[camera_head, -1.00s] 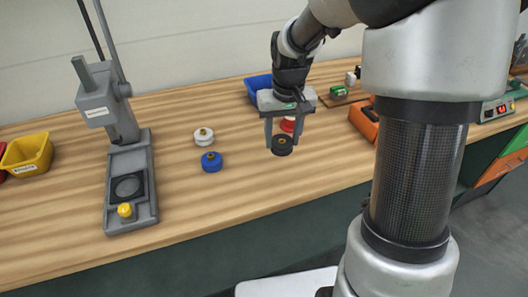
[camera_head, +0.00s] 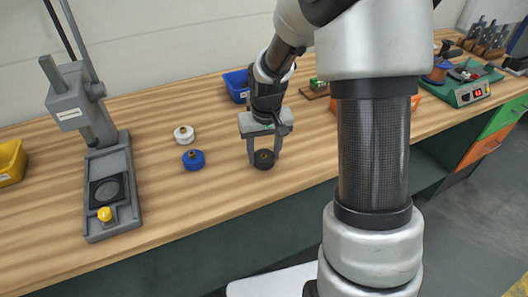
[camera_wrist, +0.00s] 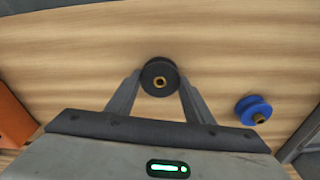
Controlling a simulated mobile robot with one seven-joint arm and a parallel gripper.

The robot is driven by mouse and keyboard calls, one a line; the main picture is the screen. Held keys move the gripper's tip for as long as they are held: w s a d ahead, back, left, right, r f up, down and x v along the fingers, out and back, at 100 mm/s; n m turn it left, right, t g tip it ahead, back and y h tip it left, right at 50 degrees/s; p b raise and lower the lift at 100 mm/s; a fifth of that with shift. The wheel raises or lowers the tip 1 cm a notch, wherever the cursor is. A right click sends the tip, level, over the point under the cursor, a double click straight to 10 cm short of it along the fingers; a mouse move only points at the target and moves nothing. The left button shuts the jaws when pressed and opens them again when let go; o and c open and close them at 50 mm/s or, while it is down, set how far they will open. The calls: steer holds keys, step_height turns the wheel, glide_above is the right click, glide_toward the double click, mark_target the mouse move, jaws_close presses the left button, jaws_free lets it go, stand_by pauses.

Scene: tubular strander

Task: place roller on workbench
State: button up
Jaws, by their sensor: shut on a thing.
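My gripper (camera_head: 264,155) is shut on a black roller (camera_head: 263,160) with a brass centre. In the head view the roller is low over the workbench (camera_head: 220,210), right of the blue roller; I cannot tell whether it touches the wood. In the wrist view the black roller (camera_wrist: 160,77) sits between the two fingertips (camera_wrist: 158,84). A blue roller (camera_head: 193,160) stands on the bench to the left, and it also shows in the wrist view (camera_wrist: 254,110). A white roller (camera_head: 184,134) stands behind the blue one.
A grey press (camera_head: 112,190) stands on the bench at left, beside a yellow bin (camera_head: 12,163). A blue bin (camera_head: 236,84) is behind my gripper. A green device (camera_head: 466,92) with a red display is at far right. The bench front is clear.

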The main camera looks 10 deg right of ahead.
steer(key=o, duration=1.7)
steer(key=shift+c, duration=0.2)
